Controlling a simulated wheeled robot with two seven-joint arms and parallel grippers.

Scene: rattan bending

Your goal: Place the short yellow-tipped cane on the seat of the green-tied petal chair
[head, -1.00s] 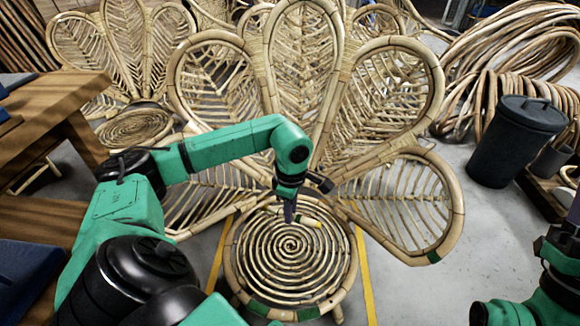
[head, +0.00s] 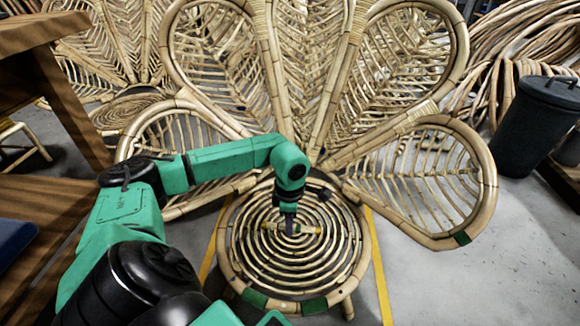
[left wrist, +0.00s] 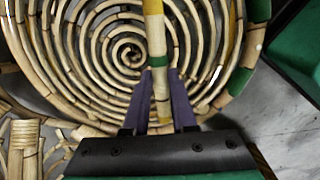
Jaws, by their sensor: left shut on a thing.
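The green-tied petal chair fills the middle of the head view. Its round spiral seat (head: 246,262) has green bands (head: 314,306) on the front rim, and another green tie is on the right petal (head: 462,238). My left gripper (head: 289,225) points down over the seat, shut on the short cane (head: 310,230). The cane lies crosswise over the seat's inner rings. In the left wrist view the cane (left wrist: 158,88) sits between the two fingers, with a green band and a yellow end, and the seat (left wrist: 85,70) is behind it. I cannot tell whether the cane touches the seat. My right gripper is out of view.
A second petal chair (head: 110,50) stands behind at the left, near a wooden table (head: 60,90). A dark lidded bin (head: 535,125) and bundled cane (head: 530,45) are at the right. Yellow floor lines (head: 379,270) flank the seat. Floor at lower right is clear.

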